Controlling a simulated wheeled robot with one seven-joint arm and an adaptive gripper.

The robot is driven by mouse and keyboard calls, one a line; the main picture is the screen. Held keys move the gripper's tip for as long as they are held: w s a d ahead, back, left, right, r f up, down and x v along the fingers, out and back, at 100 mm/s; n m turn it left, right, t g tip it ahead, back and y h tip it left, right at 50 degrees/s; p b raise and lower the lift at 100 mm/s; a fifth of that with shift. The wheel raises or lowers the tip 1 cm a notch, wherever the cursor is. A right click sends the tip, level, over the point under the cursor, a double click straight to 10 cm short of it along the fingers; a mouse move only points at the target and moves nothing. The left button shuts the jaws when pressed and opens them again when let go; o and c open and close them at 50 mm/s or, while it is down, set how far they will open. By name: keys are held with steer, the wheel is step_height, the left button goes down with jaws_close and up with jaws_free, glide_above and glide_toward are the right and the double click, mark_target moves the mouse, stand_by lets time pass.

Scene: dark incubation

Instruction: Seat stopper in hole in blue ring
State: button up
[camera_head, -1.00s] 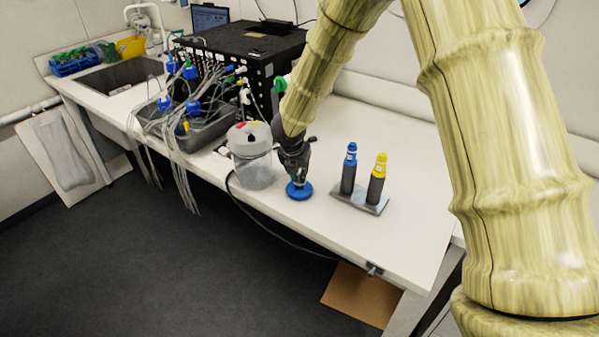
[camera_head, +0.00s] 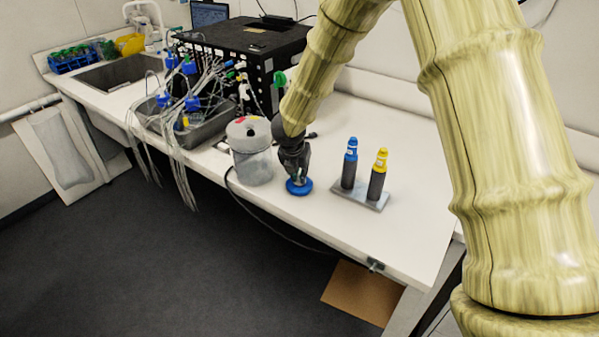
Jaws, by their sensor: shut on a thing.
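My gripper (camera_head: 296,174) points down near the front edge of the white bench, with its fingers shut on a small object. I take that object to be the stopper; it is mostly hidden by the fingers. A round blue disc (camera_head: 299,188) shows right below the fingertips, and I cannot tell whether it touches the bench or belongs to the held piece. No blue ring with a hole can be clearly made out.
A grey rack (camera_head: 361,198) right of my gripper holds a blue-capped bottle (camera_head: 349,166) and a yellow-capped bottle (camera_head: 377,176). A tray (camera_head: 212,131) with tubing and a black instrument (camera_head: 250,42) stand behind left. The bench at right is clear.

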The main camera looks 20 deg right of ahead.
steer(key=shift+f+b, duration=0.3)
steer(key=shift+f, duration=0.1)
steer(key=o, duration=0.8)
steer(key=shift+r, duration=0.15)
steer(key=v, duration=1.1)
steer(key=shift+s+r, duration=0.15)
steer(key=shift+r, duration=0.2)
